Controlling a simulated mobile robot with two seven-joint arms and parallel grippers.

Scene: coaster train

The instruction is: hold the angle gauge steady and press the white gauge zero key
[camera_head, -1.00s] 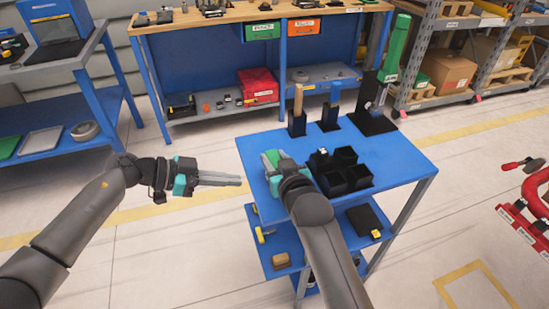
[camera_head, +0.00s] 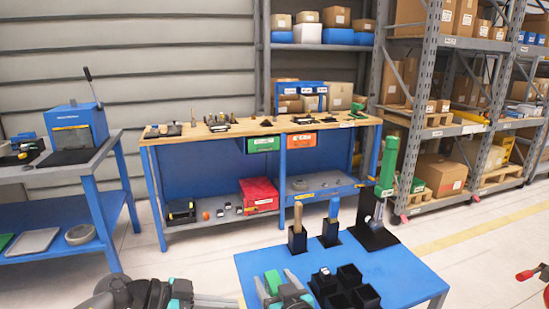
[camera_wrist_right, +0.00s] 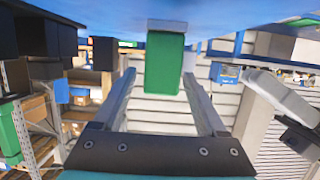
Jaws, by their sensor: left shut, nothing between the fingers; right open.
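A small green block (camera_head: 272,282) stands on the blue cart top (camera_head: 395,268) near its front left edge; it looks like the angle gauge, but I cannot make out a display or a white key. In the right wrist view the green block (camera_wrist_right: 165,66) has a pale grey end by the blue top and sits between my right gripper's fingers. My right gripper (camera_head: 275,279) is open, one finger on each side, with gaps visible beside the block. My left gripper (camera_head: 215,303) is shut and empty at the bottom edge, left of the cart, partly cut off.
Black bins (camera_head: 350,276) stand right of the block, with a small white-and-black item (camera_head: 323,272) at them. Behind are holders with a tan handle (camera_head: 298,215) and a blue handle (camera_head: 333,208), and a tall green tool (camera_head: 387,165). Open floor lies left of the cart.

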